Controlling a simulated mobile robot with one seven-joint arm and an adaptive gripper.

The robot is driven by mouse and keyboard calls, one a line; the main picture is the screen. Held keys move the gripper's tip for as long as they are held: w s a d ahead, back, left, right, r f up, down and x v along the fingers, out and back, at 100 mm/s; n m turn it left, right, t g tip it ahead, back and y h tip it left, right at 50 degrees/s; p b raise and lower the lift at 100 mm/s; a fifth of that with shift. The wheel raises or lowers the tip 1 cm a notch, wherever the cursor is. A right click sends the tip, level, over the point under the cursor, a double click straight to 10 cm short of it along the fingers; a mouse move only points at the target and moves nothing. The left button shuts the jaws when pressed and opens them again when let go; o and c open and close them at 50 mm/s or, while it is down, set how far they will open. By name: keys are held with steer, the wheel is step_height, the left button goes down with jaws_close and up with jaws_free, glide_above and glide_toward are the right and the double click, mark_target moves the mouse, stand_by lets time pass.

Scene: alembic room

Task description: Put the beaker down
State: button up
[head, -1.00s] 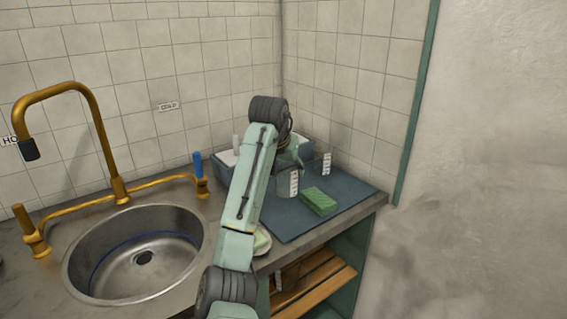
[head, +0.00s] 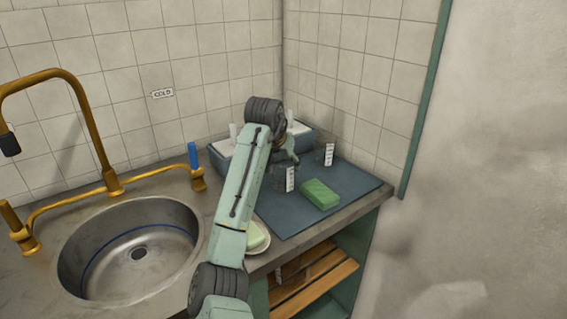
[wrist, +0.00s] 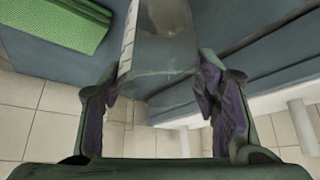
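A clear beaker with a white marked strip (head: 290,179) is at the blue mat (head: 320,205) on the counter, just below my gripper (head: 287,158). In the wrist view the beaker (wrist: 158,45) is between the purple-padded fingers of my gripper (wrist: 158,85), with a fingertip against each side near its end. The beaker looks upright and at or very close to the mat; I cannot tell whether its base touches. My forearm hides part of this area in the head view.
A green sponge (head: 320,194) lies on the mat right of the beaker. Another clear beaker's marked strip (head: 329,154) shows behind it. A blue-grey tray (head: 220,156) stands at the back. A soap dish (head: 260,240) and the sink (head: 130,250) are to the left.

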steer(key=o, duration=0.5)
steer(key=shift+r, duration=0.2)
steer(key=b+v, duration=0.3)
steer(key=v, duration=0.9)
steer(key=shift+f, duration=0.1)
